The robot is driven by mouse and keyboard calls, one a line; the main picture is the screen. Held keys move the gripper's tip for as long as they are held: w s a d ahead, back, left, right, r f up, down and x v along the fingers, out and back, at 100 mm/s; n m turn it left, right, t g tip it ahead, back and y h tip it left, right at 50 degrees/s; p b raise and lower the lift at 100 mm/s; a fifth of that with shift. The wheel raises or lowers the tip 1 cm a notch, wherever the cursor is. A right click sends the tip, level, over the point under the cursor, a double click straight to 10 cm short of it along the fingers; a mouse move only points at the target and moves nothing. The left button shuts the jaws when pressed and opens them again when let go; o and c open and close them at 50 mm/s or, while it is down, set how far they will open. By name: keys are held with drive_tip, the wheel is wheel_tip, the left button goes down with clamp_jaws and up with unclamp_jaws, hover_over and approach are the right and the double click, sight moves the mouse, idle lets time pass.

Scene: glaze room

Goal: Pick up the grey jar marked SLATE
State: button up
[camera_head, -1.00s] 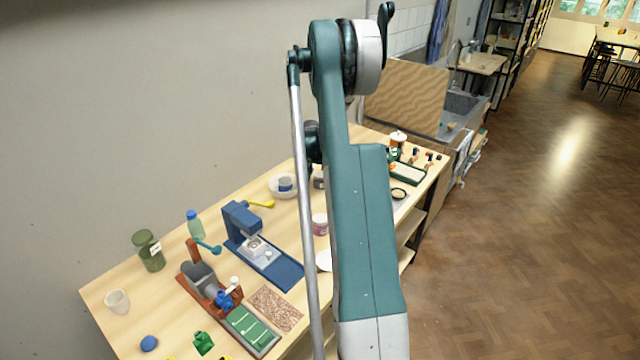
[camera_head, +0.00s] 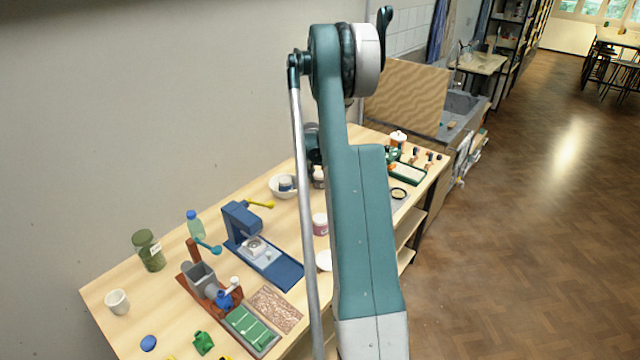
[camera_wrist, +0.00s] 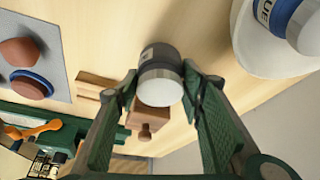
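The grey jar (camera_wrist: 161,58) stands in the wrist view with its pale lid facing the camera. My gripper (camera_wrist: 160,78) is open, with one green finger on each side of the jar. The fingertips are close to its sides; I cannot tell whether they touch. In the head view the jar (camera_head: 319,177) shows partly beside my arm, which hides most of the gripper.
A white bowl (camera_wrist: 246,48) holding a blue-labelled jar (camera_wrist: 292,20) is close on the right in the wrist view. A small wooden piece (camera_wrist: 146,130) lies near the fingers. A grey mat (camera_wrist: 60,88) with reddish-brown round things is at left. A blue press (camera_head: 243,222) stands on the table.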

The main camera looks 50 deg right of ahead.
drive_tip(key=shift+c, duration=0.2)
drive_tip(key=shift+r, duration=5)
drive_tip(key=shift+s+a, duration=0.1)
